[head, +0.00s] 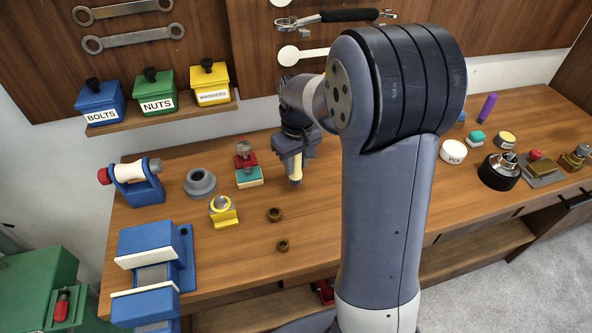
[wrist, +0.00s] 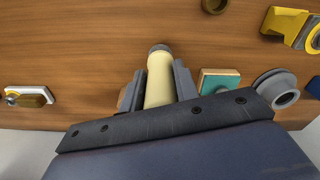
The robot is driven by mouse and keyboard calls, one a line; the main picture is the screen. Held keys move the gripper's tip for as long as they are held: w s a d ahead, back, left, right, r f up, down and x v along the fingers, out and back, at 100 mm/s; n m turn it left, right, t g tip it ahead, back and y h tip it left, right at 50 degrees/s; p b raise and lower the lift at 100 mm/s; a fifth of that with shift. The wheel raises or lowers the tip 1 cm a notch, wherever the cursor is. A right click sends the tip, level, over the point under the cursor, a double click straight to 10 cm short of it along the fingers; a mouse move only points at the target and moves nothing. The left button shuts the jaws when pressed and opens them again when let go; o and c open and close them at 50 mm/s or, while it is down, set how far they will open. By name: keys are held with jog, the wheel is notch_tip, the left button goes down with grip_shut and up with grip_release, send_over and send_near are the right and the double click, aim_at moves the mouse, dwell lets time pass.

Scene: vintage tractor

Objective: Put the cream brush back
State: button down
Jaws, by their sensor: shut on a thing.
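The cream brush (head: 295,171) is held upright in my gripper (head: 293,155), its darker end pointing down over the wooden bench. In the wrist view, the cream brush (wrist: 159,86) stands between the two grey fingers of my gripper (wrist: 160,76), which are shut on it. Its grey rounded tip points away from the wrist. I cannot tell whether the tip touches the bench. My arm hides part of the bench behind and to the right of it.
A grey ring (head: 201,182), a yellow holder (head: 223,213) and a brass nut (head: 274,214) are nearby. A blue vise (head: 154,258) stands front left. Labelled bins (head: 156,97) sit on a shelf behind.

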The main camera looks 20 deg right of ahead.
aim_at(296, 172)
jog(key=shift+f, duration=1.7)
jog(key=shift+f, duration=0.15)
jog(key=c, duration=1.1)
grip_release()
jog(key=r, duration=1.2)
jog(key=shift+s+r, duration=0.15)
jog(key=shift+s, duration=0.1)
